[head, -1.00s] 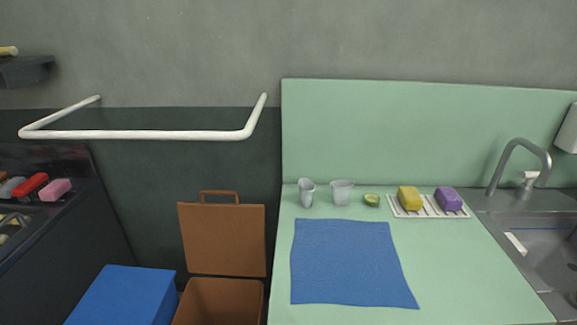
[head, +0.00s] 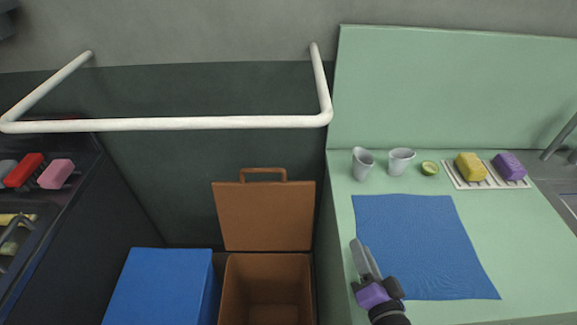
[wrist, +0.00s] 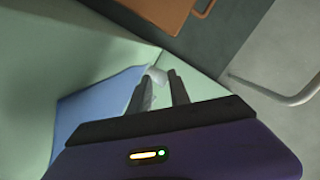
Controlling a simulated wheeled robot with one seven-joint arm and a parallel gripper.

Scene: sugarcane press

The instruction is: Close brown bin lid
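The brown bin (head: 268,285) stands on the floor left of the green counter, its inside exposed at the bottom of the head view. Its brown lid (head: 265,215) is open and stands upright at the back, with a loop handle (head: 263,173) on its top edge. The lid also shows at the top of the wrist view (wrist: 155,11). My gripper (head: 362,250) is over the counter's left edge, right of the bin and apart from the lid.
A white wall rail (head: 170,124) juts out above the bin. A closed blue bin (head: 160,288) stands left of it. The counter (head: 345,215) holds a blue cloth (head: 425,245), two cups (head: 400,161), a lime half (head: 429,168) and sponges on a rack.

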